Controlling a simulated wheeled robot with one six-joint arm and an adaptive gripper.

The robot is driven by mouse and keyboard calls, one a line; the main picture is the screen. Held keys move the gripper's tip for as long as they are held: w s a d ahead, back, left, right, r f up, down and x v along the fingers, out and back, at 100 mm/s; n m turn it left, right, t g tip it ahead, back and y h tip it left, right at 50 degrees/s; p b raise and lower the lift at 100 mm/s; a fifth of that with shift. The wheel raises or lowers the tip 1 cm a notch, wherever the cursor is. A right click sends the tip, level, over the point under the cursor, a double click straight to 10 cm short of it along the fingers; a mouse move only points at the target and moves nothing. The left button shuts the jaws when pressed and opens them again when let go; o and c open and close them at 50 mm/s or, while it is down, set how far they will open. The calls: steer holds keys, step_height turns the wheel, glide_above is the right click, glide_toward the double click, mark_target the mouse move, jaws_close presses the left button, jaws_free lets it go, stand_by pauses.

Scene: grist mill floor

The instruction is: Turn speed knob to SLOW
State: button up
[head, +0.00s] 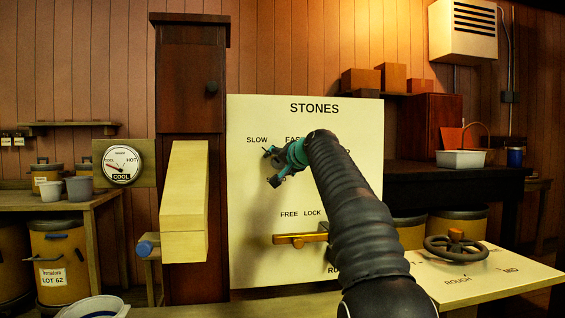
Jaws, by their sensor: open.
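The cream STONES panel (250,235) stands upright in the middle of the head view. Near its top left are the words SLOW and, partly covered, FAST. My gripper (271,166) is open in front of the panel, just below these words, with its teal and dark fingers pointing left. The speed knob cannot be made out; my gripper and arm cover that part of the panel. I cannot tell whether the fingers touch anything.
A brass lever (300,239) sits lower on the panel under FREE and LOCK. A pale wooden chute (184,200) juts out to the left. A dark handwheel (455,248) stands on a slanted board at right. A dial (122,163) reads near COOL.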

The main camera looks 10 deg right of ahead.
steer(key=v, duration=1.2)
steer(key=s+f+n+g+h, duration=0.1)
steer(key=s+f+g, duration=0.25)
steer(key=f, duration=0.65)
steer(key=s+f+n+g+h, duration=0.15)
steer(key=s+f, duration=0.25)
steer(key=f, duration=0.6)
steer(key=s+a+f+n+g, duration=0.1)
steer(key=s+f, duration=0.5)
steer(key=s, duration=0.5)
steer(key=s+a+f+n+g+h, duration=0.1)
steer(key=s+f, duration=0.6)
steer(key=s, duration=0.4)
steer(key=s+a+f+n+g, duration=0.1)
steer(key=s+f+g, duration=0.1)
steer(key=s+f, duration=0.5)
steer(key=s, duration=0.5)
steer(key=shift+a+f+h, duration=0.25)
steer(key=shift+h, duration=0.1)
steer(key=shift+s+n, duration=0.15)
steer(key=shift+n, duration=0.1)
steer(key=shift+c, duration=0.2)
